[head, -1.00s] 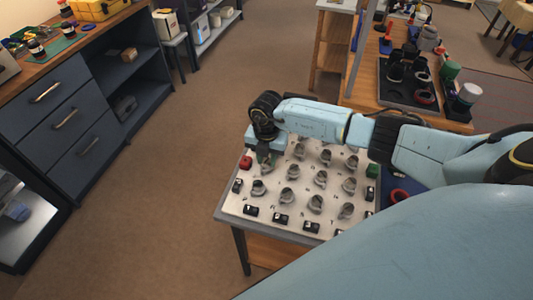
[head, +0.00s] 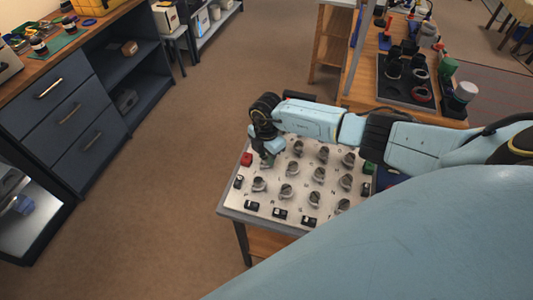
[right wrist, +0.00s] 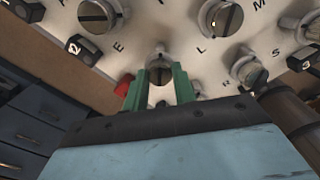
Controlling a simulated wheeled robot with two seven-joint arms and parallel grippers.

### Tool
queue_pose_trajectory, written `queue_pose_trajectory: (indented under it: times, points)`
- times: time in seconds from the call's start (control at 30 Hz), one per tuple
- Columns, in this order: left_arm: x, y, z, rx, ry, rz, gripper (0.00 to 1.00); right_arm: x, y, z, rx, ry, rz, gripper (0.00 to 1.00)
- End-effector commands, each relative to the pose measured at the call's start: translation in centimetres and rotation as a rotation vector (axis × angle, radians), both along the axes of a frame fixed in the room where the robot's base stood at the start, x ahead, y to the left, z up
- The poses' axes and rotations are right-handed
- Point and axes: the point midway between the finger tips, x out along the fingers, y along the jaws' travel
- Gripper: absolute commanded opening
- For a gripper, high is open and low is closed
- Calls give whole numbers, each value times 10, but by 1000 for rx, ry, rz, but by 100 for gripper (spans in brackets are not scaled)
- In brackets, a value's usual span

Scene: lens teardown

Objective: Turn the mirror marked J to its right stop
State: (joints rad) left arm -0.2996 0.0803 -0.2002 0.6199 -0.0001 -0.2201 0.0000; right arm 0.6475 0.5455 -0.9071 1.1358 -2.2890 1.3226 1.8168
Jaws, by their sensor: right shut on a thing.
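A pale board (head: 240,205) carries several grey round mirror mounts with small letters beside them. My right gripper (head: 267,160) is down at the board's far-left corner, beside a red block (head: 246,159). In the right wrist view its green fingers (right wrist: 160,88) are shut on a grey slotted mirror mount (right wrist: 161,66), one finger on each side. The letters E, L, M and S are readable around other mounts. I cannot read a J, and the letter of the gripped mount is hidden or unclear. My left gripper is not in view.
Other mounts stand close by, such as one (right wrist: 100,14) and another (right wrist: 220,17) in the right wrist view. Black numbered blocks (head: 250,207) line the board's edges. A green block (head: 368,167) sits at its right. A dark tray of parts (head: 408,85) lies on the table behind.

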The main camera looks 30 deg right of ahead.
Motion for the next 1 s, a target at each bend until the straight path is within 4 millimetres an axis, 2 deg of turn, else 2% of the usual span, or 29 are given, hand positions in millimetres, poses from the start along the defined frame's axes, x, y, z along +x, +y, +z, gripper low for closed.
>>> queue_pose_trajectory:
  times: [0.33, 0.37, 0.53, 0.83, 1.0]
  points:
    - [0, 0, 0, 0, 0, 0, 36, 1, -1, 1, -1, -2, -6, 4]
    - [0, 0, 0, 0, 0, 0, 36, 1, -1, 1, -1, -2, -6, 28]
    - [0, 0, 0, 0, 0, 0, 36, 1, -1, 1, -1, -1, -5, 49]
    - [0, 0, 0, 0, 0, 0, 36, 0, 0, 2, 0, -1, -3, 49]
    - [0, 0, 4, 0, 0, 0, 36, 1, -1, 22, 1, -3, -2, 49]
